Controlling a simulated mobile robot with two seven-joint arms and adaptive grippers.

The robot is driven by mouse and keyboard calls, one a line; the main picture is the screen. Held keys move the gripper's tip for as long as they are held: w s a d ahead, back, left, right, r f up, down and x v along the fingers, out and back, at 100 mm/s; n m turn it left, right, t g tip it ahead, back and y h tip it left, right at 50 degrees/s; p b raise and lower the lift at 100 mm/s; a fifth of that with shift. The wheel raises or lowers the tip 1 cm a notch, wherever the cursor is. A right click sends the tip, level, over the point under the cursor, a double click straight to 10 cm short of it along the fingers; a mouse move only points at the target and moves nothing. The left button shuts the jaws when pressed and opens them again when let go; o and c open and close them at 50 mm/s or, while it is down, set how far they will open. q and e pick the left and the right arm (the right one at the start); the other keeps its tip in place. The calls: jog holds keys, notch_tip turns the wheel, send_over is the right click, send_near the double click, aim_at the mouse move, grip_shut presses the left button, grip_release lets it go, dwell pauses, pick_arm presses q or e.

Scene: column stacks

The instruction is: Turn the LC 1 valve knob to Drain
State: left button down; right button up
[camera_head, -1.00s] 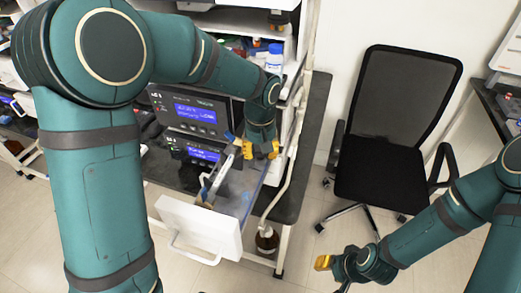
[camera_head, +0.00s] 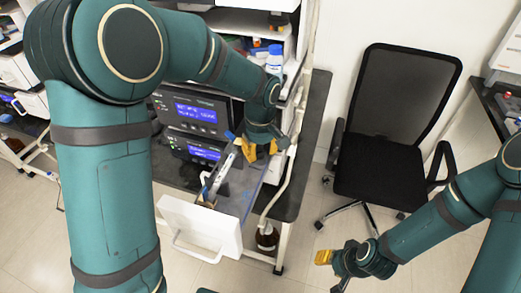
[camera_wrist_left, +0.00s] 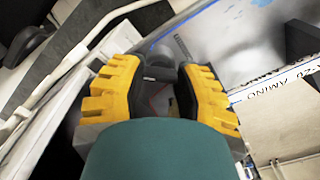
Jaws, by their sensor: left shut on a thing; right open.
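My left gripper (camera_head: 260,149) reaches the right side of the instrument stack in the head view, with its yellow fingers pointing down. In the left wrist view its fingers (camera_wrist_left: 165,85) are shut on a dark grey knob (camera_wrist_left: 160,74), which shows between them. The knob's pointer and any LC 1 or Drain lettering cannot be made out. In the head view the gripper hides the knob. My right gripper (camera_head: 324,257) is open and empty at the lower right, above the floor.
Two instrument modules with blue screens (camera_head: 197,113) stand left of the gripper. A white-capped bottle (camera_head: 274,60) stands behind. A black office chair (camera_head: 380,170) is to the right. A brown bottle (camera_head: 267,238) sits beneath the bench.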

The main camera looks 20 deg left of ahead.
aim_at(261, 152)
pick_arm(q)
jog(key=c, duration=0.6)
grip_release()
jog(key=shift+d+r, duration=0.1)
jog(key=shift+r, duration=3.9)
